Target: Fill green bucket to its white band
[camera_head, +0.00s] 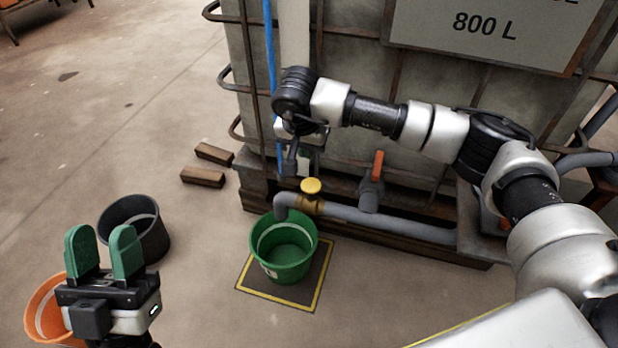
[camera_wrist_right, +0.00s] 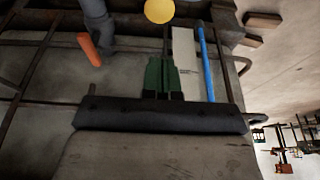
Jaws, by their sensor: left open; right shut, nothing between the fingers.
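The green bucket (camera_head: 297,273) stands upright under the bent pipe spout (camera_head: 282,205), with a white band around its inner wall. I cannot tell whether the paler green at its bottom is liquid. A yellow knob (camera_head: 311,186) sits on the pipe behind the spout; the right wrist view shows it at the top edge (camera_wrist_right: 159,10). An orange lever (camera_head: 377,164) stands upright further along the pipe. My right gripper (camera_head: 289,163) is shut and empty, above and behind the knob, apart from it. My left gripper (camera_head: 103,236) is open and empty at the lower left.
The bucket stands on a dark mat with a yellow border (camera_head: 307,306). A black bucket (camera_head: 153,240) and an orange bucket (camera_head: 37,308) are at the left, partly behind my left gripper. Wooden blocks (camera_head: 203,177) lie beside the caged vat (camera_head: 350,120). A blue tube (camera_head: 271,70) runs down it.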

